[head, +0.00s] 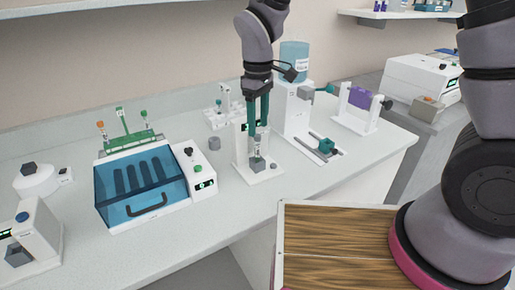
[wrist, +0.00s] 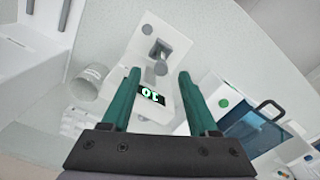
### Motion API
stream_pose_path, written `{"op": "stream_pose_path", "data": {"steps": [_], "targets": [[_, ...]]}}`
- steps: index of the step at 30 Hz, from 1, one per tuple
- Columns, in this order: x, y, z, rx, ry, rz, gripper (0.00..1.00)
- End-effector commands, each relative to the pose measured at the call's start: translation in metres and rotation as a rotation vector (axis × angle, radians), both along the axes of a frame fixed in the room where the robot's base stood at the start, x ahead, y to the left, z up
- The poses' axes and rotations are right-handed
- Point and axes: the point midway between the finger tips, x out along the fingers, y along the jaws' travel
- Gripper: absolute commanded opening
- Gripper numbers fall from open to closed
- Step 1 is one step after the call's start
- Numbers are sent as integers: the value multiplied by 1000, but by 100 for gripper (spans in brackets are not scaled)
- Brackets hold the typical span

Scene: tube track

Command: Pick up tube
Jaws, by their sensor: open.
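My gripper (head: 257,130) is above the small white stand device (head: 260,176) in the middle of the counter. Its two green fingers point down and are apart. In the wrist view, the gripper (wrist: 159,74) is open, and its fingers flank the device's lit display (wrist: 151,94). A grey block (head: 257,164) sits on the device's base, also seen beyond the fingertips in the wrist view (wrist: 161,48). A small pale upright piece shows by the block, but I cannot tell whether it is the tube. Nothing is visibly held.
A blue-lidded box (head: 140,190) and a green rack with coloured caps (head: 124,142) stand to the left. A white machine with a blue container (head: 294,55) stands close right. A wooden-topped surface (head: 335,235) lies in front.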

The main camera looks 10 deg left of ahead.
Motion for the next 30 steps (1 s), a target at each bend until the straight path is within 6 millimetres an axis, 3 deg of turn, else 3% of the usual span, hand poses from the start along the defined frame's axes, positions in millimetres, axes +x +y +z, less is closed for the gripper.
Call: {"op": "stream_pose_path", "data": {"steps": [3, 11, 19, 29, 30], "targets": [[-1, -1, -21, -3, 3, -1, 60], [0, 0, -43, -2, 1, -3, 60], [-1, 2, -81, -1, 2, -4, 60], [0, 2, -89, 1, 0, -4, 60], [0, 2, -89, 1, 0, -4, 45]]}}
